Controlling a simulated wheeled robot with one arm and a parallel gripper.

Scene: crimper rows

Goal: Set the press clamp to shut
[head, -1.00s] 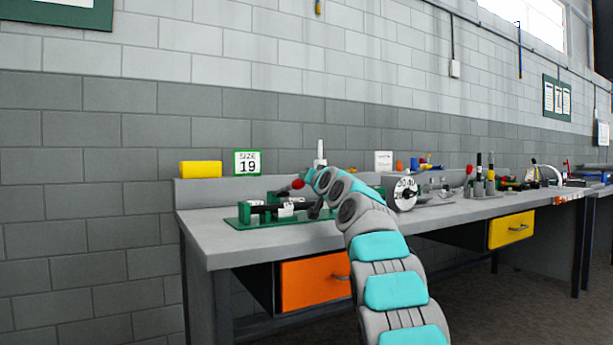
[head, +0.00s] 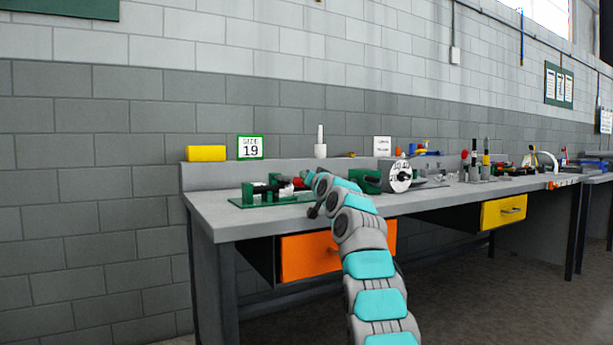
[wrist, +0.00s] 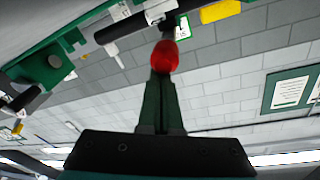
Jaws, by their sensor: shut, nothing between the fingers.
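The press clamp has a green base plate (head: 240,202) at the left end of the grey bench, with black and white parts on it. Its red knob (head: 298,183) sits low over the right part of the plate. In the wrist view the red knob (wrist: 165,57) is right at the tips of my gripper (wrist: 163,76). My gripper's fingers are together with nothing between them. Whether they touch the knob is hard to tell. A black rod with a white sleeve (wrist: 121,29) shows beyond the knob. In the head view my arm hides the clamp's right side and the fingertips.
A white bottle-like piece (head: 320,150) stands at the back. A round dial device (head: 400,176) is to the right. An orange drawer (head: 310,257) is under the bench.

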